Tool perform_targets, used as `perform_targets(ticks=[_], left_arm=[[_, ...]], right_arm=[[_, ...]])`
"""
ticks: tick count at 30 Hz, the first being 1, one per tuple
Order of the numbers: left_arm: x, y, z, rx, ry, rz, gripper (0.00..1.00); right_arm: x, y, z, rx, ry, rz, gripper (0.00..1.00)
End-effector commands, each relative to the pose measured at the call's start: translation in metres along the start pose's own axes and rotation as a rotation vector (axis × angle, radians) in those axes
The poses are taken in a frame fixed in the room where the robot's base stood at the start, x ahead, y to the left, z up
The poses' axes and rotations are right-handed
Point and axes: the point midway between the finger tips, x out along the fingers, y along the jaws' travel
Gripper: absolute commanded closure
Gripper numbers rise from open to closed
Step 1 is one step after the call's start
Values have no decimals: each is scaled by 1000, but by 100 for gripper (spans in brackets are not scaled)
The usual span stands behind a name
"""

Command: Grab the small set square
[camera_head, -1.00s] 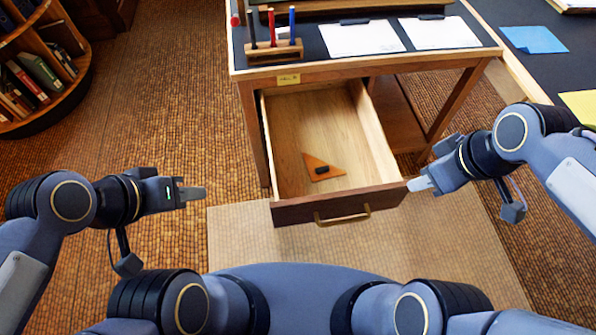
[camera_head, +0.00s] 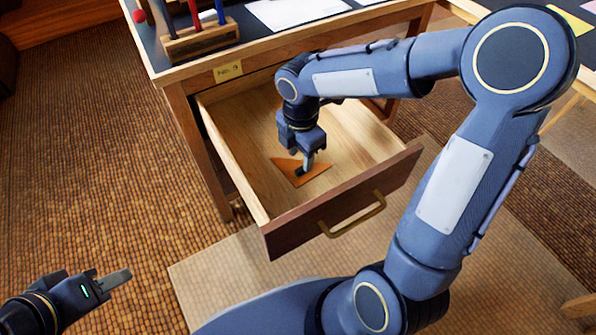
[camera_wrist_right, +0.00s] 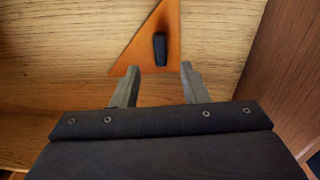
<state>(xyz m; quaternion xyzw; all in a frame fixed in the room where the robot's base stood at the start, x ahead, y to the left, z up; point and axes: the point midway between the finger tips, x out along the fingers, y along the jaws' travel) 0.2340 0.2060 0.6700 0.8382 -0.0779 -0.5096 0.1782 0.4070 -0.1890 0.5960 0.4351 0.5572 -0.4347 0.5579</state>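The small set square (camera_head: 315,171) is an orange-brown triangle with a dark knob, lying flat in the open drawer. In the right wrist view the set square (camera_wrist_right: 146,48) and its black knob (camera_wrist_right: 160,49) lie just beyond my fingertips. My right gripper (camera_head: 304,172) reaches down into the drawer at the knob and partly hides it. In the wrist view the right gripper (camera_wrist_right: 158,68) is open, its fingers apart with nothing between them and the knob roughly in line with the gap. My left gripper (camera_head: 128,274) is away at the lower left, over the floor; its finger opening cannot be made out.
The drawer front (camera_head: 338,205) with its brass handle (camera_head: 352,216) is pulled out, and its side walls stand around my right gripper. The desk (camera_head: 262,48) above carries a wooden pen rack (camera_head: 201,41) and white paper (camera_head: 297,10).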

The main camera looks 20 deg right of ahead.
Motion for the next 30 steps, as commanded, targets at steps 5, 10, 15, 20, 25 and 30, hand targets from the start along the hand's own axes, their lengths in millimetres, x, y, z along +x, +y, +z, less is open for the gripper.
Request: perform_targets(ticks=[5, 10, 15, 20, 25, 30], left_arm=[[19, -9, 10, 0, 0, 0, 64], [24, -11, 12, 0, 0, 0, 64], [23, -10, 12, 0, 0, 0, 64], [23, -10, 11, 0, 0, 0, 64], [23, -10, 12, 0, 0, 0, 64], [23, -10, 12, 0, 0, 0, 64]], right_arm=[[32, -1, 8, 3, 0, -3, 60], [46, -1, 7, 1, 0, -3, 60], [45, -1, 7, 2, 0, -2, 60], [45, -1, 7, 2, 0, -1, 78], [45, -1, 7, 2, 0, -1, 100], [44, 0, 7, 2, 0, -1, 100]])
